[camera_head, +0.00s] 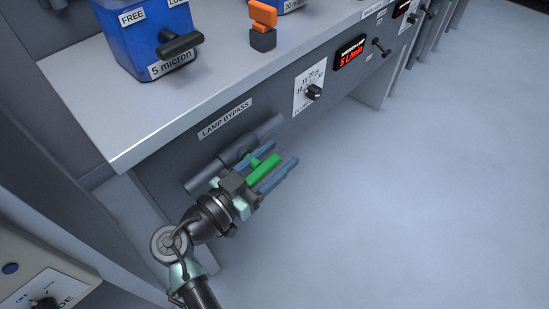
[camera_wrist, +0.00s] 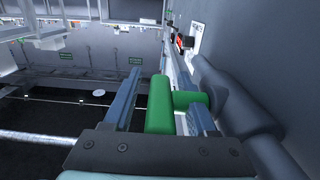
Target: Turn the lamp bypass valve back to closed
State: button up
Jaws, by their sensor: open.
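The lamp bypass valve is a grey pipe (camera_head: 205,176) under the "LAMP BYPASS" label (camera_head: 225,118), with a green T-shaped handle (camera_head: 264,169). The handle's bar lies roughly parallel to the pipe, and its stem joins the pipe. My gripper (camera_head: 283,154) is open, with one blue-grey finger on each side of the green bar. In the wrist view the green handle (camera_wrist: 160,104) stands between the spread fingers, its stem reaching right to the pipe (camera_wrist: 232,100). The right finger is partly hidden behind the handle. I cannot tell whether either finger touches it.
A grey counter (camera_head: 120,135) overhangs the valve panel, carrying a blue "5 micron" container (camera_head: 135,45) and an orange-and-black block (camera_head: 263,25). A flow dial (camera_head: 313,91) and red display (camera_head: 351,53) are further right on the panel. The floor (camera_head: 400,200) at right is clear.

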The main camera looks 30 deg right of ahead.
grip_shut()
